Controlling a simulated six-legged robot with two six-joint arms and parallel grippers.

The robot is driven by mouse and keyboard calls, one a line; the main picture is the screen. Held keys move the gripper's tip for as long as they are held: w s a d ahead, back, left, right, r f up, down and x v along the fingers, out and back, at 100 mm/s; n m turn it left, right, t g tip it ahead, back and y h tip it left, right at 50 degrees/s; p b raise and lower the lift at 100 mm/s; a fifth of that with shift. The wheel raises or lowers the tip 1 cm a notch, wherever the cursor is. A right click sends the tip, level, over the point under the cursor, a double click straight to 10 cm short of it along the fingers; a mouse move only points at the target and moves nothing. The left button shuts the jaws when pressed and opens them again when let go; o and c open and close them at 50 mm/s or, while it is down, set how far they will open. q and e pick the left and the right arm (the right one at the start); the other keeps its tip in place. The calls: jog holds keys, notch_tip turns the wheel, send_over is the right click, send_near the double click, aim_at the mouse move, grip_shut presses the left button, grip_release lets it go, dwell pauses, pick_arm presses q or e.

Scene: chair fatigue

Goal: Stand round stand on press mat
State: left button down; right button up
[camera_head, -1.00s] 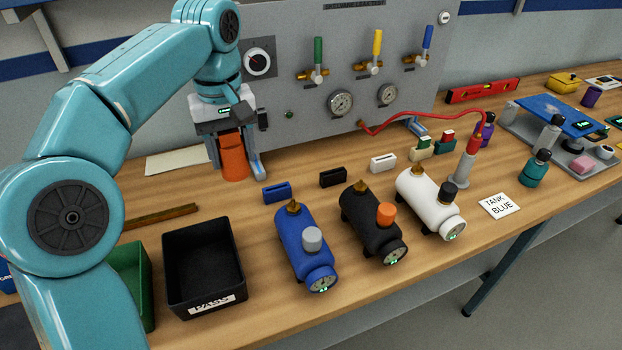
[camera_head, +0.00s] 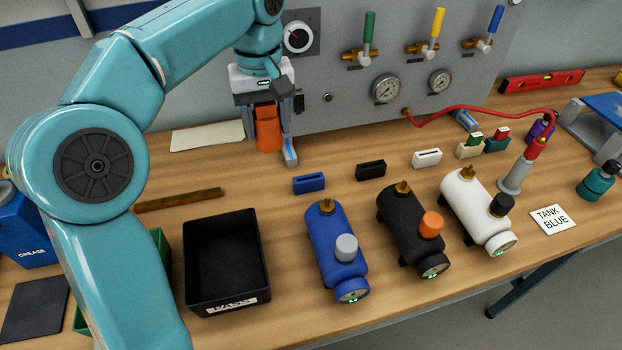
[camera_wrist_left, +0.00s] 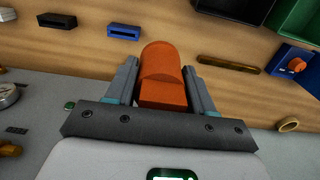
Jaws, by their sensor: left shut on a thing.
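My left gripper (camera_head: 269,128) is shut on an orange rounded block (camera_head: 267,136), which looks like the round stand. In the left wrist view the orange stand (camera_wrist_left: 165,75) sits between the two grey fingers of my left gripper (camera_wrist_left: 163,80). It is near the grey panel at the back of the bench. I cannot tell whether its lower end touches the bench. A dark flat mat (camera_head: 35,310), likely the press mat, lies bare at the lower left, partly cut off by the picture edge. My right gripper is not in view.
A black tray (camera_head: 190,300) labelled PASS and a green tray (camera_head: 163,262) stand at the front left. A blue GREASE box (camera_head: 22,236) is behind the mat. A brown bar (camera_head: 180,199) lies behind the trays. Blue (camera_head: 325,240), black (camera_head: 410,225) and white (camera_head: 468,205) tanks fill the middle.

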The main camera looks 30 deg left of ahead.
pick_arm(q)
notch_tip(320, 180, down, 18)
jog(key=shift+d+r+b, duration=0.1)
jog(key=shift+r+b, duration=0.05)
jog(key=shift+b, duration=1)
jog(key=shift+s, duration=0.1)
jog(key=shift+r, duration=0.1)
jog(key=c, duration=0.7)
grip_release()
